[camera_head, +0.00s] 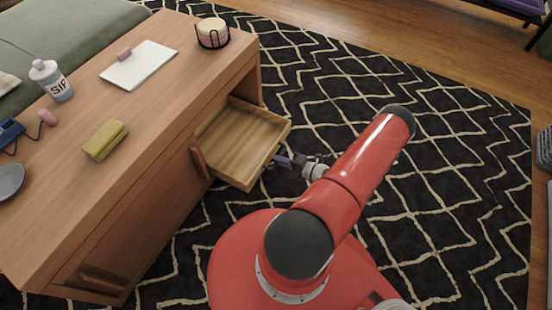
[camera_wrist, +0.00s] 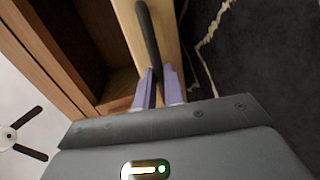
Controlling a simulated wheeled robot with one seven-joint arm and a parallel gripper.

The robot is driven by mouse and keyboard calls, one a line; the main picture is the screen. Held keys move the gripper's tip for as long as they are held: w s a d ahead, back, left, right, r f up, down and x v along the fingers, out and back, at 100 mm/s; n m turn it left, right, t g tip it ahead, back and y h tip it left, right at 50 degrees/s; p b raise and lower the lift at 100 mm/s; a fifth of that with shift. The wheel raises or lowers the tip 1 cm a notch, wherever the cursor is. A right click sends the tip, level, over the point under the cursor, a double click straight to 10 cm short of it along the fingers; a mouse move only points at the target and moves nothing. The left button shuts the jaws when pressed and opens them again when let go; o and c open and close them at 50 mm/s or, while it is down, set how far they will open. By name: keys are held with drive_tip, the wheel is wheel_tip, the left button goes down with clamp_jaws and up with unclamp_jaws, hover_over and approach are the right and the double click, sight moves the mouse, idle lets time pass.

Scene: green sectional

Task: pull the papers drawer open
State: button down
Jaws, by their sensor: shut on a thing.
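The papers drawer (camera_head: 240,145) is a light wooden drawer, pulled well out of the upper right end of the wooden cabinet (camera_head: 150,140). Its inside looks empty. My gripper (camera_head: 284,161) is at the drawer's front, on its right side in the head view. In the wrist view my gripper (camera_wrist: 159,88) has its two purple fingers on either side of the dark bar handle (camera_wrist: 148,40), shut on it. The drawer front (camera_wrist: 126,14) shows beside the handle. In the head view the handle is mostly hidden.
On the cabinet top are a candle in a holder (camera_head: 212,33), a white paper (camera_head: 139,65), a yellow block (camera_head: 105,140), a bottle (camera_head: 51,80) and a grey bowl (camera_head: 9,181). The patterned rug (camera_head: 450,150) right of my arm is clear.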

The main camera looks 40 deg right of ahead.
drive_tip(key=c, duration=1.5)
unclamp_jaws()
drive_tip(key=shift+s, duration=0.1)
drive_tip(key=v, duration=0.7)
drive_tip(key=shift+s, duration=0.3)
